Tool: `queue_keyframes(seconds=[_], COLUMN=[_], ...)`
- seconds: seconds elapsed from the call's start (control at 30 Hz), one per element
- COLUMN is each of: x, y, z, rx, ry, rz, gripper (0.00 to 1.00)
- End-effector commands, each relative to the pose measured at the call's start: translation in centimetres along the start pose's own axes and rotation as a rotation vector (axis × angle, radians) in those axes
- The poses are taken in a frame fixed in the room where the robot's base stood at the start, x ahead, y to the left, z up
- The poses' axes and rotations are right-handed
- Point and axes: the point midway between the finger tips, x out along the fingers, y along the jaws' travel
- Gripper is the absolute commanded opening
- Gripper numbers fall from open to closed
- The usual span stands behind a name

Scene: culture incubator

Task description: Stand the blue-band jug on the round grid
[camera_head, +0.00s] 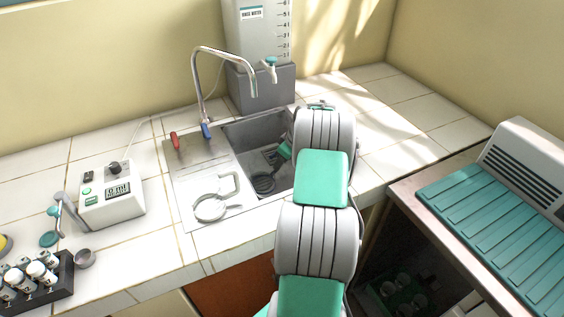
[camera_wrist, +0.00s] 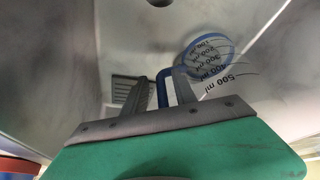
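The blue-band jug (camera_wrist: 222,62) is clear-walled, with a blue ring, a blue handle and black millilitre marks. It is in the sink in the wrist view. In the head view a dark ring (camera_head: 263,185) in the sink's shadow appears to be this jug. My gripper (camera_wrist: 162,78) is down in the sink, its fingers apart, with the jug's handle between them. The handle looks nearer the right finger; I cannot tell whether they touch. In the head view my gripper (camera_head: 273,156) is partly hidden by my arm. I cannot clearly make out a round grid.
A pale ring-shaped item with a handle (camera_head: 210,208) is on the drainboard (camera_head: 187,180). The tap (camera_head: 197,85) arches over the sink (camera_head: 245,127), before the rinse-water tank (camera_head: 262,40). A slotted grate (camera_wrist: 123,88) shows in the sink. A control box (camera_head: 111,195) and vial rack (camera_head: 40,285) stand left.

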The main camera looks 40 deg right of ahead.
Motion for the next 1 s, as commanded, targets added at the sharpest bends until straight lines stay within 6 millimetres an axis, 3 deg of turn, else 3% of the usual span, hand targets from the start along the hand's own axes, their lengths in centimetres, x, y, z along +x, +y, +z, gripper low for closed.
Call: queue_keyframes(seconds=[0.23, 0.37, 0.73, 0.87, 1.0], x=[-0.1, -1.1, -10.0, -11.8, -12.3], y=[0.0, 0.1, 0.1, 0.0, 0.0], z=[0.0, -0.2, -0.1, -0.1, -0.1], rx=[0.000, 0.000, 0.000, 0.000, 0.000], ry=[0.000, 0.002, 0.002, 0.001, 0.000], rz=[0.000, 0.003, 0.004, 0.001, 0.000], gripper=[0.35, 0.35, 0.35, 0.35, 0.35])
